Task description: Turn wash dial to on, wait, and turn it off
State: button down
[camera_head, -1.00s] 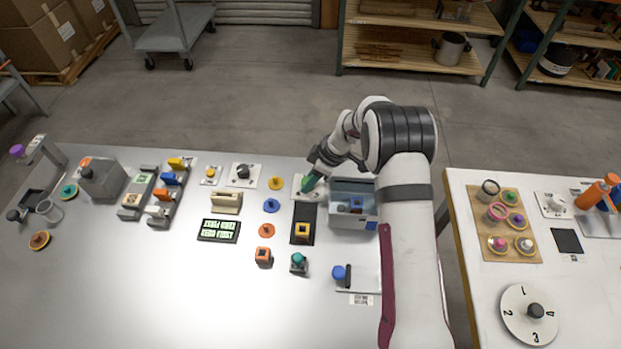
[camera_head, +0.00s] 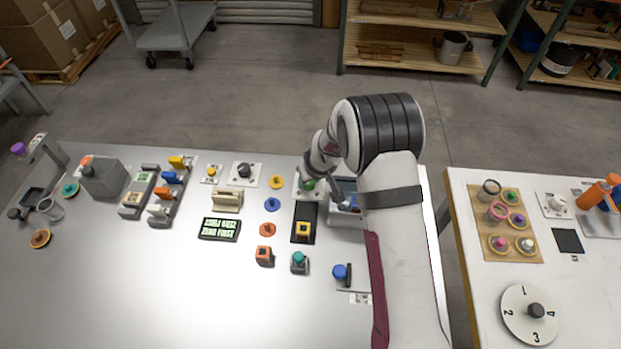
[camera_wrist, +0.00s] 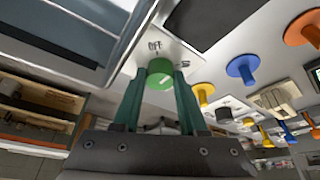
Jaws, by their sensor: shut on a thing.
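The wash dial is a round green knob (camera_wrist: 160,75) on a white plate (camera_wrist: 178,45) in the wrist view. The plate carries an OFF label and a second label at its right that I cannot read clearly. My gripper (camera_wrist: 158,84) is shut on the knob, one teal finger on each side. A pale mark shows on the knob's face, but I cannot tell which label it points to. In the head view the green knob (camera_head: 309,184) shows at my gripper (camera_head: 311,188), at the table's back edge, partly hidden by my wrist.
A grey-blue bin (camera_head: 342,213) stands close right of the dial. A black pad with a yellow block (camera_head: 303,231) lies in front. Orange (camera_head: 267,230), blue (camera_head: 272,204) and yellow (camera_head: 277,182) knobbed discs lie to the left. A display (camera_head: 219,229) is further left.

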jog(key=m, duration=0.2)
jog(key=m+h, duration=0.1)
jog(key=m, duration=0.1)
jog(key=shift+a+t+h, duration=0.2)
jog(key=shift+t+h, duration=0.1)
jog(key=shift+t, duration=0.1)
jog(key=shift+m+h, duration=0.6)
jog(key=shift+m, duration=1.6)
jog(key=shift+c, duration=2.2)
grip_release()
jog(key=v, duration=1.5)
jog(key=shift+a+r, duration=0.25)
jog(key=shift+r, duration=0.15)
